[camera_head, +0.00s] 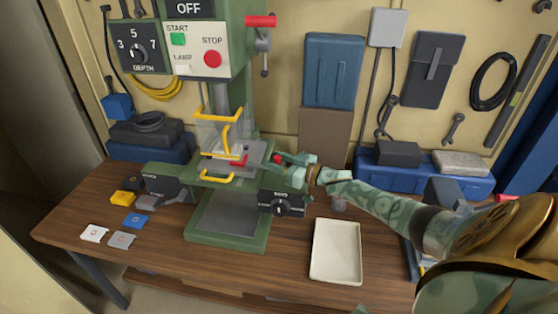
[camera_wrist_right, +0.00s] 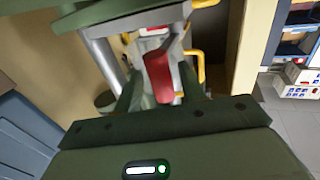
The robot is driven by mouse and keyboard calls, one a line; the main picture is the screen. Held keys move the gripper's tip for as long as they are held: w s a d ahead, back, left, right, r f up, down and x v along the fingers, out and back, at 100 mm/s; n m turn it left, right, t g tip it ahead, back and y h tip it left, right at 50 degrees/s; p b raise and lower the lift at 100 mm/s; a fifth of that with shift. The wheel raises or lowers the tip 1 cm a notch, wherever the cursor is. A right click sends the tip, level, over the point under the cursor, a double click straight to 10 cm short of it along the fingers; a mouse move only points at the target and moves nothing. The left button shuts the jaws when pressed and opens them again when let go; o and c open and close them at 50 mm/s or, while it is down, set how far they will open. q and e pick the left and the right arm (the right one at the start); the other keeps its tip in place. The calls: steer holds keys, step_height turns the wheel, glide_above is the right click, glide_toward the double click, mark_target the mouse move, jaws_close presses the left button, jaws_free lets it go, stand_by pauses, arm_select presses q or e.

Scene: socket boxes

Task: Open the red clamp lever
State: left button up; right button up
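The red clamp lever (camera_wrist_right: 160,76) shows large in the right wrist view, pointing toward my right gripper. In the head view, a red part (camera_head: 240,160) sits by the drill press table, and another bit of red shows at my right gripper (camera_head: 281,160). My right gripper is at the right side of the press table. In the wrist view its dark fingers (camera_wrist_right: 158,92) stand apart on either side of the lever and look open. Contact with the lever cannot be made out. My left gripper is not in view.
The green drill press (camera_head: 232,228) has a yellow-framed clear guard (camera_head: 218,130) and a red-gripped feed handle (camera_head: 261,21). A white tray (camera_head: 336,251) lies at the right front. Several small coloured pieces lie at the left. The table's front middle is mostly clear.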

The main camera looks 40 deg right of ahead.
steer(key=v, duration=1.6)
steer(key=shift+s, duration=0.1)
